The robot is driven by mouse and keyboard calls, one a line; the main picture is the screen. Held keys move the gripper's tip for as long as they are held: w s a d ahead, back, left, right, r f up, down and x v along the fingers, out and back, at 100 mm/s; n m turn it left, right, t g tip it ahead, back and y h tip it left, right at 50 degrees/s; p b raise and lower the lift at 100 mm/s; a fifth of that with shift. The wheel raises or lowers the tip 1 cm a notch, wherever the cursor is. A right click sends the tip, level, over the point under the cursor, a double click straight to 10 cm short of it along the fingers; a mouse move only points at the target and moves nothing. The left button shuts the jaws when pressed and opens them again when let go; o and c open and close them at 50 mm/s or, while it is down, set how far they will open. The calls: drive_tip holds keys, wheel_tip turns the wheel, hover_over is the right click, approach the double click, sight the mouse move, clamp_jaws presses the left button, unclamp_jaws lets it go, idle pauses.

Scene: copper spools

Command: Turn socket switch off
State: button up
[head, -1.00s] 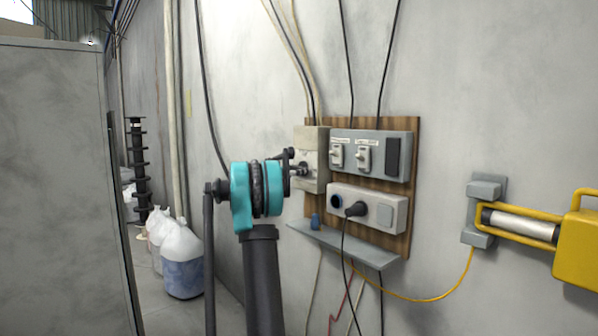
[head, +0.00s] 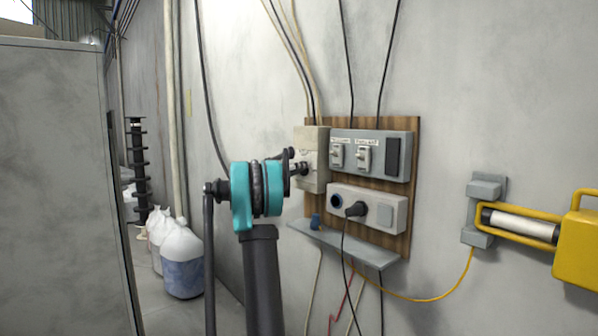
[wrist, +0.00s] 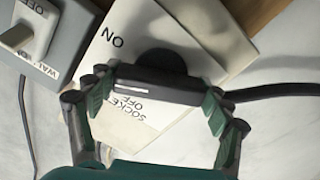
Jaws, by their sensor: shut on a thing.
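The socket switch (head: 317,143) is a cream box at the left of the wooden wall board in the head view. In the wrist view its face (wrist: 130,38) carries the word ON near the top and a label (wrist: 142,114) reading SOCKET OFF lower down. A dark handle (wrist: 165,82) with a round dark hub lies across the face, between these words. My gripper (wrist: 158,97) has green fingers at both ends of the handle and is shut on it. In the head view my gripper (head: 298,168) is at the box front, small and partly hidden by my arm.
A grey panel (head: 350,135) with two small switches is right of the box. Below are a socket strip (head: 340,194) with a black plug (head: 355,209) and a grey shelf (head: 335,243). A yellow lamp (head: 578,245) is at the right. White bags (head: 180,262) stand on the left floor.

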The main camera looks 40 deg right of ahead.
drive_tip(key=n, duration=0.6)
drive_tip(key=shift+n, duration=0.3)
drive_tip(key=n, duration=0.5)
drive_tip(key=shift+n, duration=0.4)
drive_tip(key=o, duration=1.2)
drive_tip(key=shift+c, duration=0.2)
drive_tip(key=shift+a, duration=0.15)
drive_tip(key=a, duration=1.1)
drive_tip(key=shift+s+a, duration=0.4)
drive_tip(key=shift+s, duration=0.05)
